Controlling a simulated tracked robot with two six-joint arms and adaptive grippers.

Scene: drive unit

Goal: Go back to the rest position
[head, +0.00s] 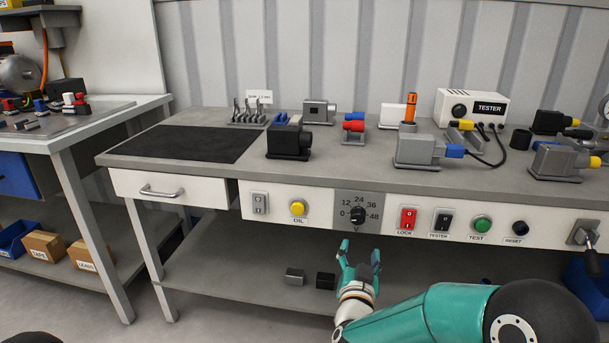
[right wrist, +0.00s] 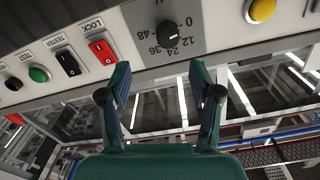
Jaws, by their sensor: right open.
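My right gripper (head: 358,262) is in front of the workbench, just below the front panel and under the voltage dial (head: 358,214). Its two fingers are apart with nothing between them. In the right wrist view the open gripper (right wrist: 162,92) points toward the panel, with the dial (right wrist: 173,34) beyond the fingertips and apart from them. My left gripper does not show in either view.
The workbench (head: 330,165) carries a black mat (head: 185,144), several motor units and a white tester (head: 470,107). The panel has a red lock switch (head: 407,219), a yellow button (head: 298,207) and a green button (head: 481,224). A lower shelf (head: 235,280) holds two small blocks.

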